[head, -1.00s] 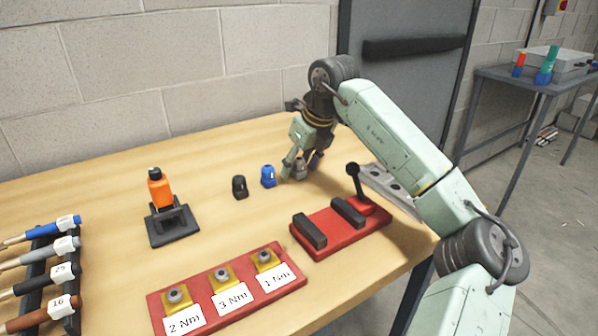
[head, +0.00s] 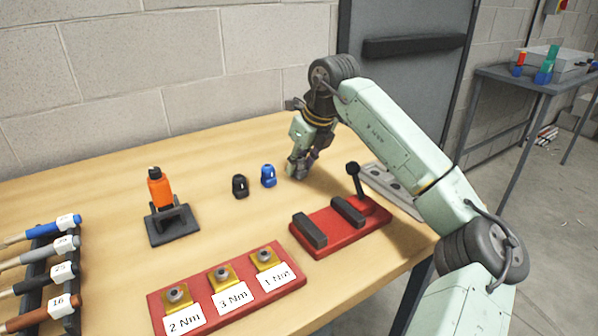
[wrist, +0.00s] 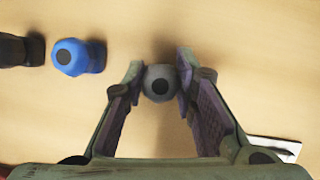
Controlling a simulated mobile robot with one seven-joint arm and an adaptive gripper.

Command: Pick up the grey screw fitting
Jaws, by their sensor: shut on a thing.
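The grey screw fitting (wrist: 158,84) sits between my gripper's fingertips in the wrist view, with a finger against each side. My gripper (wrist: 160,88) is shut on the grey fitting. I cannot tell whether the fitting still touches the table. The blue fitting (head: 268,176) and the black fitting (head: 240,186) stand upright to the left, apart from my gripper. The blue fitting also shows in the wrist view (wrist: 80,52).
A red fixture with black blocks and a lever (head: 340,228) stands in front of my gripper. A red board with torque labels (head: 215,310), an orange tool on a black stand (head: 160,190) and a screwdriver rack (head: 50,262) lie farther left. The table behind the fittings is clear.

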